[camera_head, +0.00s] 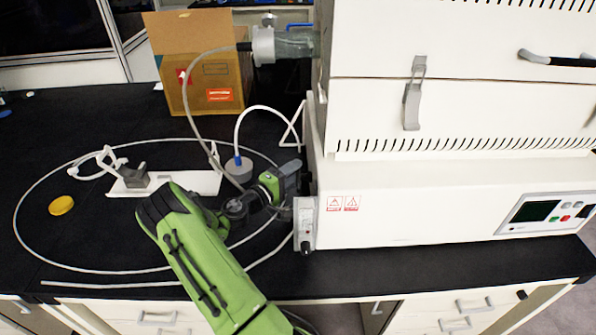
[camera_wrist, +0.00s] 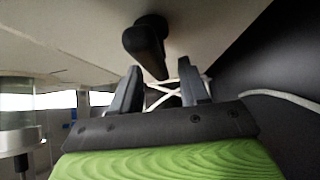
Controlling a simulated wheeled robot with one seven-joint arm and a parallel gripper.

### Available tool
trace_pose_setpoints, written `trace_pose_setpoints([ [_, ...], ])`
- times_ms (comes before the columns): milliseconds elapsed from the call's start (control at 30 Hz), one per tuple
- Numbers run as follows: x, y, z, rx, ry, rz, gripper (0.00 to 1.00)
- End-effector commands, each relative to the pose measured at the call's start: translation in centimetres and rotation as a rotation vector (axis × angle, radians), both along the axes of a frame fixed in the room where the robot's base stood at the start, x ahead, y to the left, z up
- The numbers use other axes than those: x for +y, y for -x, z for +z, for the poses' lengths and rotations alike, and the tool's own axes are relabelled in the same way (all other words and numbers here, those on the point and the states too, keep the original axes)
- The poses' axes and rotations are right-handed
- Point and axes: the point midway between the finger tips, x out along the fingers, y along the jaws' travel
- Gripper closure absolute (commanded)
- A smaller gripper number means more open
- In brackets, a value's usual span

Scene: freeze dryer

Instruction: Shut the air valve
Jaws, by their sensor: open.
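A black valve handle (camera_wrist: 148,42) sticks out from a pale machine surface at the top middle of the wrist view. I take it to be the air valve. My gripper (camera_wrist: 162,82) is open, its two dark fingers apart. The handle's lower end is just beyond the fingertips and near the gap between them. I see no clear contact. In the head view my gripper (camera_head: 289,178) is against the left side of the white freeze dryer (camera_head: 420,205). The handle is not clearly visible there, and my gripper may hide it.
A grey cylinder (camera_head: 239,170) with a white hose stands left of my gripper. A white plate with a grey fitting (camera_head: 137,178), a yellow disc (camera_head: 61,205) and a looped tube lie on the black bench. A cardboard box (camera_head: 205,85) stands behind.

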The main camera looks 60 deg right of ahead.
Motion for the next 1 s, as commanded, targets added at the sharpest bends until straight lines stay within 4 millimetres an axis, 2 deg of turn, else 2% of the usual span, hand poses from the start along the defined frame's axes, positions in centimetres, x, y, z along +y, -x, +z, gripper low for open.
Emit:
trace_pose_setpoints([
  [133, -1.8, 0.6, -0.1, -0.001, -0.001, -0.001, 0.55],
  [400, -2.1, 0.7, 0.0, 0.000, -0.001, 0.000, 0.55],
  [467, -2.1, 0.7, 0.0, 0.000, -0.001, 0.000, 0.61],
  [700, -2.1, 0.7, 0.0, 0.000, -0.001, 0.000, 0.98],
  [1000, -2.0, 0.6, 0.0, 0.010, -0.022, 0.000, 1.00],
])
